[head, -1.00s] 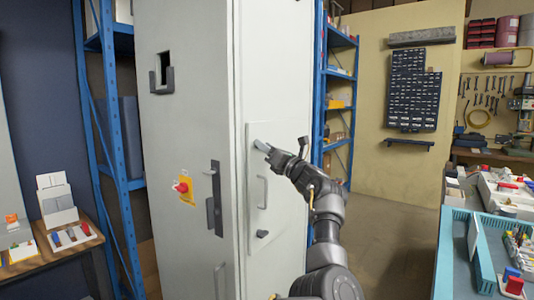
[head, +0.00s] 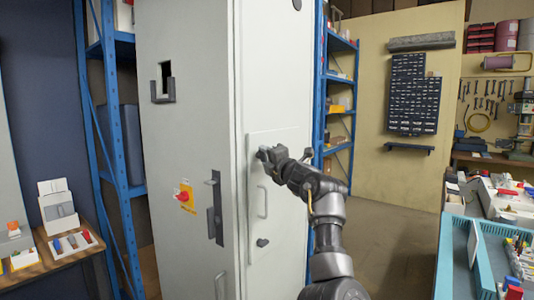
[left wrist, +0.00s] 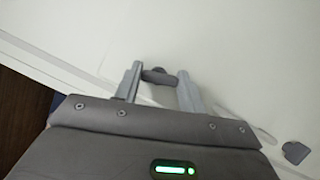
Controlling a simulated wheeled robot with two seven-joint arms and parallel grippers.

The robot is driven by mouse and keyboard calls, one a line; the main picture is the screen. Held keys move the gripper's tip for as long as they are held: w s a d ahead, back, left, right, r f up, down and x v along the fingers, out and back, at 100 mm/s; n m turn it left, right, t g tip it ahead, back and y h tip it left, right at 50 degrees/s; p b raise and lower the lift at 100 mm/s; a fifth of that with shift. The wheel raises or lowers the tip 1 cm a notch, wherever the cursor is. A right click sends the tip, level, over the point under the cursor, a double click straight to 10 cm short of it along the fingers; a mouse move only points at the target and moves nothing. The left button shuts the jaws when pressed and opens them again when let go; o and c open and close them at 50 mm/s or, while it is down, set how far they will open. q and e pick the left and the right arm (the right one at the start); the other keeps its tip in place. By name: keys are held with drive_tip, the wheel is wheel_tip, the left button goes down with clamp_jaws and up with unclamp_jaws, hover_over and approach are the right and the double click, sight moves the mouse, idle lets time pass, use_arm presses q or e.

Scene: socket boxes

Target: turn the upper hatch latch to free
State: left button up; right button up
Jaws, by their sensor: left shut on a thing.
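The upper hatch latch is a small dark knob (left wrist: 155,76) on the pale hatch. In the left wrist view it sits between the two grey fingers of my left gripper (left wrist: 159,80), which is shut on it. In the head view my left gripper (head: 264,154) is at the hatch's upper left corner, and the fingers and hand mostly hide the latch. The latch's exact angle is hard to tell. The pale hatch (head: 286,190) lies flush in the cabinet side. My right gripper is not in view.
A pale handle (head: 262,203) and a dark lower latch (head: 262,243) are on the hatch below my gripper. The cabinet front has a red switch on a yellow plate (head: 184,196) and a dark lever handle (head: 215,208). A blue shelf rack (head: 326,90) stands right behind the cabinet.

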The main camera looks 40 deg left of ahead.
use_arm(q)
drive_tip(key=m+p, duration=0.2)
drive_tip(key=shift+r+m+h, duration=0.2)
drive_tip(key=shift+m+h, duration=0.1)
drive_tip(key=shift+h, duration=0.1)
drive_tip(key=shift+f+m+p, duration=0.1)
drive_tip(key=shift+m+p, duration=0.2)
drive_tip(key=shift+m, duration=0.2)
drive_tip(key=o, duration=1)
drive_tip(key=shift+d, duration=0.1)
